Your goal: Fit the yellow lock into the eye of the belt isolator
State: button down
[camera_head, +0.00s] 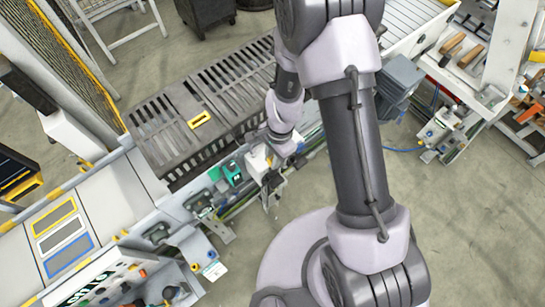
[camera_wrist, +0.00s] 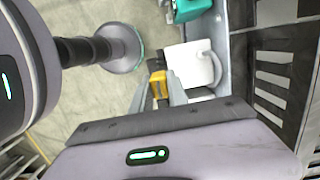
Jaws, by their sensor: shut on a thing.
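My gripper (camera_wrist: 158,88) is shut on the yellow lock (camera_wrist: 157,80) in the wrist view, with the lock held between the grey fingertips. A white box with a rounded grey part, apparently the belt isolator (camera_wrist: 190,62), is just right of the lock. The lock appears close beside it; whether they touch cannot be told, and the eye cannot be made out. In the head view the white box (camera_head: 258,160) sits at the conveyor's near side, below my wrist. The lock and fingertips cannot be made out there.
A teal device (camera_head: 228,174) is left of the white box and also shows in the wrist view (camera_wrist: 190,9). Open floor (camera_head: 470,220) lies to the right.

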jog(key=shift+f+b, duration=2.4)
jog(key=shift+f, duration=0.2)
jog(key=c, duration=1.2)
grip_release()
jog(key=shift+r, duration=0.1)
notch_tip(320, 180, up, 17)
jog(key=w+d+p, duration=0.1)
jog(key=d+p, duration=0.1)
jog(key=p, duration=0.1)
jog(key=shift+w, duration=0.2)
jog(key=shift+r, duration=0.1)
